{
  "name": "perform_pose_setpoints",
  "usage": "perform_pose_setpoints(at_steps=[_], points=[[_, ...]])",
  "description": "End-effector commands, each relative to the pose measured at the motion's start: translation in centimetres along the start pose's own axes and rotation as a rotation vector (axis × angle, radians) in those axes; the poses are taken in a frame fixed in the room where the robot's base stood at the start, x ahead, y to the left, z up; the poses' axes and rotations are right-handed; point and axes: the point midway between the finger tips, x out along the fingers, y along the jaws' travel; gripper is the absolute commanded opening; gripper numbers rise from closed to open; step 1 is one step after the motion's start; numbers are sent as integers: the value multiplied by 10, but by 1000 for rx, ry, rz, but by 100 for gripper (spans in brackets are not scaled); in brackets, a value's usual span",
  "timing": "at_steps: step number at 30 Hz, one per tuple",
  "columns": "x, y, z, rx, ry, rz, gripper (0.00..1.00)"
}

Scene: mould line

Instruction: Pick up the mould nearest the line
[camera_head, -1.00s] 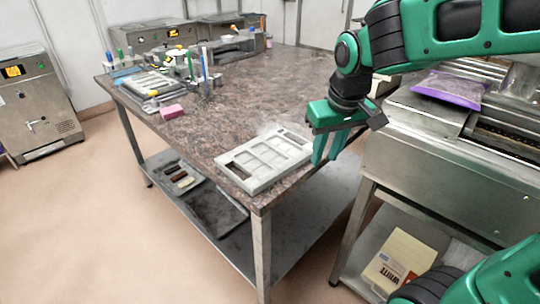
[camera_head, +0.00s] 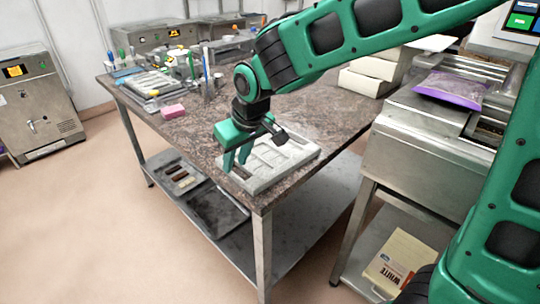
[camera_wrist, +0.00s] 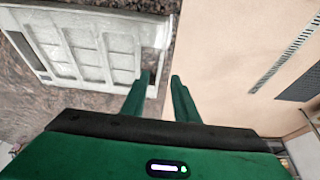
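A pale grey-white mould (camera_head: 272,172) with rectangular cavities lies flat at the front corner of the brown stone-topped table (camera_head: 303,113). My gripper (camera_head: 234,166) is over the mould's left end, fingers pointing down, and covers part of it. In the wrist view the mould (camera_wrist: 92,45) is at upper left, and the two green fingers (camera_wrist: 160,78) stand apart with nothing between them. One finger overlaps the mould's edge and the other is over the floor side. I cannot tell whether either touches the mould.
A steel machine (camera_head: 425,140) with a purple bag (camera_head: 449,88) stands to the right. White boxes (camera_head: 372,75) are at the table's right rear. A pink block (camera_head: 173,111) and tools sit at the table's left. The middle of the tabletop is clear.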

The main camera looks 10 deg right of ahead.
Motion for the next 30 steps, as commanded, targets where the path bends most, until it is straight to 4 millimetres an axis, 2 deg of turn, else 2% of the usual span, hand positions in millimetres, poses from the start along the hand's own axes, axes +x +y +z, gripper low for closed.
perform_pose_setpoints(at_steps=[9, 18, 19, 22, 30], points=[[42, 3, 3, 0, -3, 0, 27], [46, 3, 2, 1, 0, 0, 27], [46, 3, 2, 1, 0, 0, 25], [46, 3, 2, 1, 0, 0, 1], [46, 4, 2, 1, 0, 1, 0]])
